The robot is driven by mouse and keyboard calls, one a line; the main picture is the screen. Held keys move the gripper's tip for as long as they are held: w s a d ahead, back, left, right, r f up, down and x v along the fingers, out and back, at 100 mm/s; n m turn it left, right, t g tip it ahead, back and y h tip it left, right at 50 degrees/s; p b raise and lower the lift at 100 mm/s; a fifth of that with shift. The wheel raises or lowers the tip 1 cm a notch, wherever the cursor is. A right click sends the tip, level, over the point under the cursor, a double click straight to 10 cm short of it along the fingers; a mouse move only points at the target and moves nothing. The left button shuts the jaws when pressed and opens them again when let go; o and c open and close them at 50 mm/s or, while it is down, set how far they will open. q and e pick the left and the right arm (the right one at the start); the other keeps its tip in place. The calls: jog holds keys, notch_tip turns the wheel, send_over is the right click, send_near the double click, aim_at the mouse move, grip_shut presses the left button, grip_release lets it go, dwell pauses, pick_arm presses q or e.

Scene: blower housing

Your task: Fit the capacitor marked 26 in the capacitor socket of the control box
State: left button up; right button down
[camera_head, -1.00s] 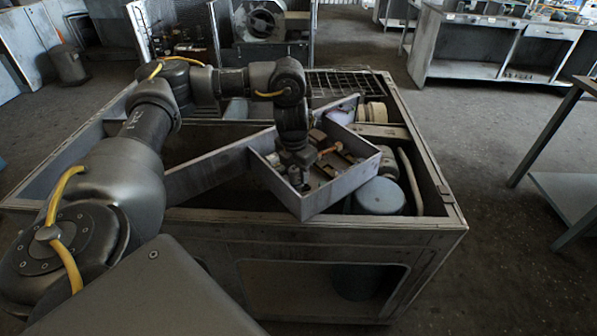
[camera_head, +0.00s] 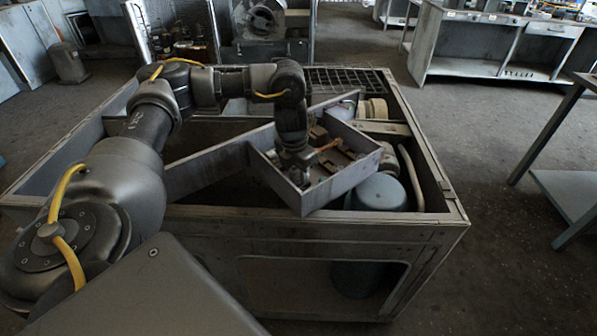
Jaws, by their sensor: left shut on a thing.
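The control box (camera_head: 335,195) is an open grey tray set at an angle across the large housing, with small brown and orange parts inside. My left gripper (camera_head: 300,180) points down into the near left part of the box. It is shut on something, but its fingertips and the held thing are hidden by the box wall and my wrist. I cannot make out the capacitor marked 26 or the capacitor socket. My right gripper is not in view.
The box sits inside an open-topped grey housing (camera_head: 350,228). A wire grille (camera_head: 345,80) covers the back. A workbench (camera_head: 495,45) stands behind.

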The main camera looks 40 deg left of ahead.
pick_arm(q)
jog(key=o, duration=0.9)
jog(key=r, duration=0.3)
jog(key=r+p, duration=0.1)
jog(key=r, duration=0.2)
jog(key=s+r+p, duration=0.1)
jog(key=r, duration=0.2)
jog(key=shift+r, duration=0.35)
jog(key=shift+s+a+r, duration=0.1)
jog(key=shift+s+r, duration=0.05)
jog(key=shift+r, duration=0.35)
jog(key=shift+f, duration=0.1)
